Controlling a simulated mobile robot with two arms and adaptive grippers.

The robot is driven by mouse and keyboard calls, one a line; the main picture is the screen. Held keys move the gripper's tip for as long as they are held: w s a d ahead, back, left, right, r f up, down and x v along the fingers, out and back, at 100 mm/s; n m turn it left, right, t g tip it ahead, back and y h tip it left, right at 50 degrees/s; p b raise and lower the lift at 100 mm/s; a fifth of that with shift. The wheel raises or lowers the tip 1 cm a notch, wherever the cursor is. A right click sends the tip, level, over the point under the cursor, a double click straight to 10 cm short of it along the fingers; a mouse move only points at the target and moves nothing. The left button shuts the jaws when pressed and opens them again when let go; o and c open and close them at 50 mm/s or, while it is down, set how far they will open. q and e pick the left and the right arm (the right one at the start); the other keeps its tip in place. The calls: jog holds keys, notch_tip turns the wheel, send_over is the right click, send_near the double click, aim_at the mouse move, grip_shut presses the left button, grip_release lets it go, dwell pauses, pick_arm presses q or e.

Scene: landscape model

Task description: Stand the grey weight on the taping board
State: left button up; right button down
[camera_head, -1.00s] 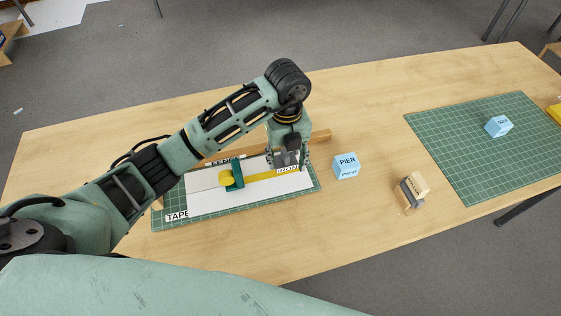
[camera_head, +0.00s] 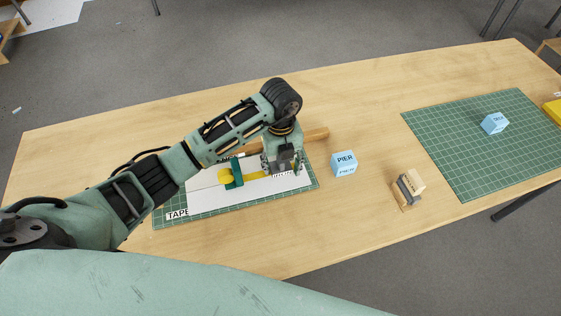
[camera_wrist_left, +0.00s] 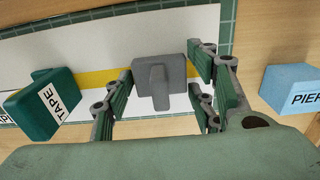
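The grey weight (camera_wrist_left: 158,82) is between the fingers of my left gripper (camera_wrist_left: 160,75), its handle toward the wrist camera. In the head view, the left gripper (camera_head: 283,163) is low over the right part of the taping board (camera_head: 175,212), a green mat with a white sheet. The weight is over the yellow strip (camera_wrist_left: 95,78); whether its base touches the board cannot be told. The gripper partly hides the printed label there. My right gripper is not in view.
A blue PIER block (camera_head: 344,163) stands right of the board. Farther right are a wooden block with a grey band (camera_head: 409,188) and a green mat (camera_head: 470,150) with a blue block (camera_head: 495,123).

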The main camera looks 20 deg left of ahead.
pick_arm(q)
jog(key=shift+o, duration=1)
jog(key=shift+r, duration=0.1)
jog(key=shift+r, duration=0.25)
notch_tip(320, 180, up, 11)
jog(key=shift+f+b, duration=0.2)
jog(key=shift+b, duration=0.8)
jog(key=shift+r, duration=0.5)
